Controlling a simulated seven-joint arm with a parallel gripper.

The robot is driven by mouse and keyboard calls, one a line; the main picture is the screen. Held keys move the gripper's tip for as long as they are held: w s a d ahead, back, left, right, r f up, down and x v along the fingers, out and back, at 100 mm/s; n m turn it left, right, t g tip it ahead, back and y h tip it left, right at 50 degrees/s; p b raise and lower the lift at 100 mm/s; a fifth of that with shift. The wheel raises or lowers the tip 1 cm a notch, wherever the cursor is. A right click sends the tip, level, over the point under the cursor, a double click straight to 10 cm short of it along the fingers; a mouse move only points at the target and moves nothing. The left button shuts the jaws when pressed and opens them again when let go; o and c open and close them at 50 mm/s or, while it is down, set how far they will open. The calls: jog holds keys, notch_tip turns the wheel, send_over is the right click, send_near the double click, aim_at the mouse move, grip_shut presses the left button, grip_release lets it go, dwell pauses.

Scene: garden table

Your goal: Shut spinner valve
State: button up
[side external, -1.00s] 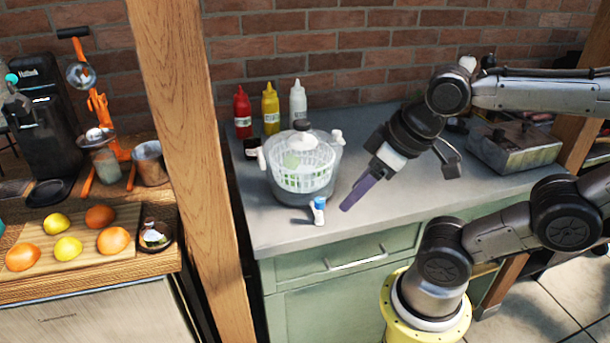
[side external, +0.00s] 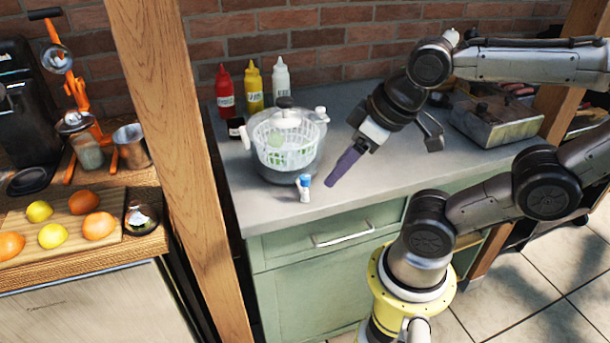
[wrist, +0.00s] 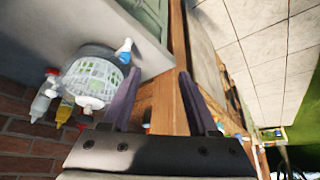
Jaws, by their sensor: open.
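The salad spinner (side external: 287,140) stands on the grey counter, a clear bowl with a white basket and a dark-topped knob. It also shows in the wrist view (wrist: 92,76), at left. A small white-and-blue piece (side external: 304,187), which looks like the valve, is at the spinner's front, low near the counter edge. It shows beside the bowl in the wrist view (wrist: 124,51); I cannot tell its setting. My gripper (side external: 340,170) points down, just right of this piece and apart from it. In the wrist view its purple fingers (wrist: 158,73) are spread with nothing between them.
Red (side external: 225,91), yellow (side external: 254,88) and white (side external: 281,82) bottles stand behind the spinner by the brick wall. A metal tray (side external: 497,120) is at the right. A wooden post (side external: 163,120) rises at the left. The counter right of my gripper is mostly clear.

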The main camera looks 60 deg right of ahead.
jog(key=r+n+g+h, duration=0.2)
jog(key=n+g+h, duration=0.35)
jog(key=n, duration=1.15)
send_over(305, 177)
jog(key=a, duration=0.6)
jog(key=shift+y, duration=0.55)
jog(key=x, duration=1.4)
jog(key=shift+d, duration=0.15)
jog(key=shift+c, duration=0.2)
grip_shut()
